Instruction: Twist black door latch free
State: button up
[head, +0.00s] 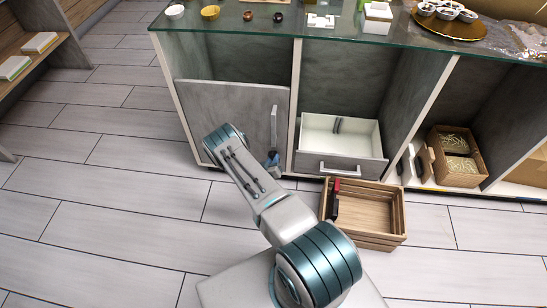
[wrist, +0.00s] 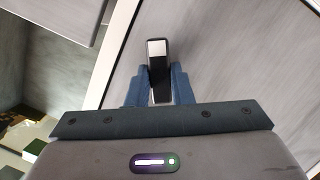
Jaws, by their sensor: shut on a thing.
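The grey cabinet door (head: 225,118) covers the lower part of the left bay under the glass counter. A light upright bar (head: 274,124) shows near its right edge. In the wrist view the black latch (wrist: 158,66), with a bright patch on its front, stands out from the grey door panel (wrist: 220,50). My gripper (wrist: 159,90) is shut on the latch, with one blue finger on each side of it. In the head view my gripper (head: 272,160) is low at the door's right edge, below the bar. The latch's base is hidden by the fingers.
A drawer (head: 342,165) stands open right of the door. A wooden crate (head: 375,240) with a red-and-black item sits on the floor before it. Bowls and trays stand on the glass counter (head: 350,30). The tiled floor (head: 90,200) at left is clear.

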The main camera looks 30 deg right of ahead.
dwell(0.3)
jog(key=m+y+p, duration=0.1)
jog(key=m+p, duration=0.2)
jog(key=p, duration=0.1)
jog(key=shift+s+d+t, duration=0.1)
jog(key=shift+d+t, duration=0.05)
jog(key=shift+t, duration=0.15)
